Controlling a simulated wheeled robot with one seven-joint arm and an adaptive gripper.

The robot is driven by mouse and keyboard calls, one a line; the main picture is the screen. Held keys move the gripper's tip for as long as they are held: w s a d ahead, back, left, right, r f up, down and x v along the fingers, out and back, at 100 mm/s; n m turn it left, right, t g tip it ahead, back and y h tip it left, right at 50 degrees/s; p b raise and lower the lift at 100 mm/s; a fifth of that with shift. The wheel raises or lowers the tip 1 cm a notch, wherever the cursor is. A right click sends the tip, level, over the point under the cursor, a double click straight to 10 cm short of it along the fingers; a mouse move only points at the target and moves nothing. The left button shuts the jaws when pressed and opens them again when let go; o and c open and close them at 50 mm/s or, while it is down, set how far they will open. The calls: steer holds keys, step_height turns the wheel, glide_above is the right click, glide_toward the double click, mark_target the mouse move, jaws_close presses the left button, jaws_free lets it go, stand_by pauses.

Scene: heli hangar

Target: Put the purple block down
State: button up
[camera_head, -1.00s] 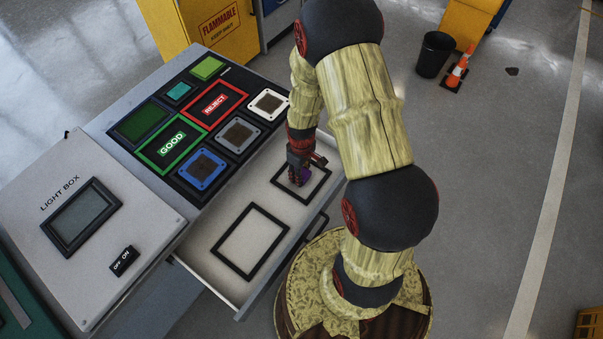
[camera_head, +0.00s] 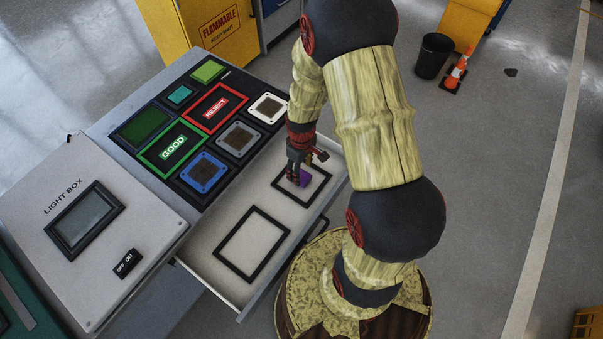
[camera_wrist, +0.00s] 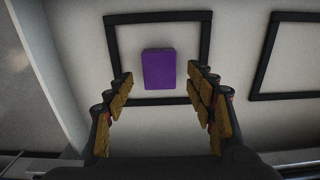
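The purple block (camera_wrist: 159,69) lies on the light floor of the open drawer (camera_head: 216,265), inside the far black square frame (camera_head: 279,198). In the wrist view it lies wholly within that frame (camera_wrist: 204,40), apart from its sides. My gripper (camera_head: 299,173) is just above the block. In the wrist view my gripper (camera_wrist: 159,83) is open, its fingers spread wide on either side with nothing between them; the block lies beyond the fingertips.
A second, empty black frame (camera_head: 227,267) lies in the drawer. Beside the drawer are a panel with the GOOD pad (camera_head: 172,147), the REJECT pad (camera_head: 215,108) and several square sockets, and the light box (camera_head: 83,218). A bin (camera_head: 433,56) and cone (camera_head: 456,71) stand on the floor behind.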

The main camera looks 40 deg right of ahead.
step_height(320, 180, up, 7)
steer(key=p, duration=0.2)
step_height(320, 180, up, 10)
steer(key=t, duration=0.1)
glide_above(302, 176)
steer(key=w+a, duration=0.1)
steer(key=a, duration=0.2)
step_height(302, 176, up, 9)
steer(key=s+a+m+t, duration=0.1)
steer(key=a+m+t, duration=0.1)
steer(key=a, duration=0.1)
steer(key=s+a+r+m+t, duration=0.1)
steer(key=s+a+r, duration=0.2)
steer(key=s+r, duration=0.3)
steer(key=s+a+r+m+t, duration=0.1)
steer(key=s+a+r, duration=0.2)
steer(key=s+r, duration=0.3)
step_height(302, 176, up, 2)
steer(key=shift+r+t, duration=0.2)
steer(key=shift+t, duration=0.1)
steer(key=shift+o, duration=0.2)
